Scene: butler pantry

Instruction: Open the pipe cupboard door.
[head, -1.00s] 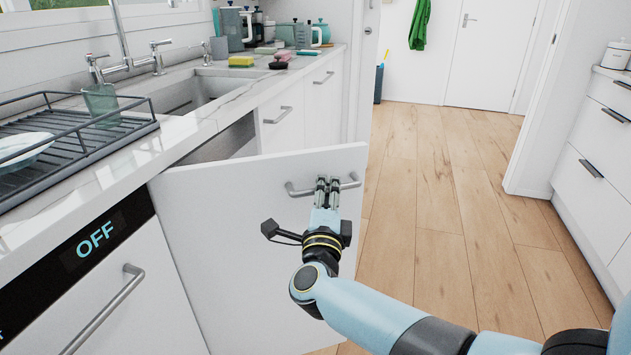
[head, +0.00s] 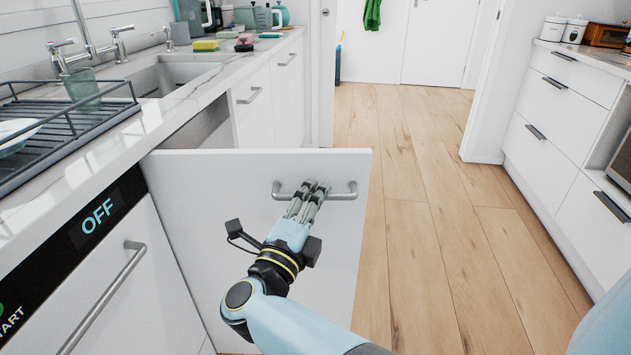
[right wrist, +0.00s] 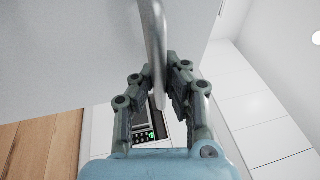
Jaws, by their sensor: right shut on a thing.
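The pipe cupboard door (head: 225,205) is a white panel under the sink. It stands swung out from the counter, with an opening (head: 205,128) showing behind its top edge. Its grey bar handle (head: 343,193) is on the outer face near the free edge. My right gripper (head: 312,187) is shut on the handle. In the right wrist view the handle bar (right wrist: 152,35) passes between the two fingers (right wrist: 158,85). My left gripper is not in view. The inside of the cupboard is mostly hidden by the door.
A dishwasher (head: 130,290) showing OFF is at the left, beside the door. The counter (head: 185,112) above holds a dish rack (head: 75,135) and a sink (head: 185,75). White drawers (head: 560,135) stand at the right. The wooden floor (head: 425,220) between is clear.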

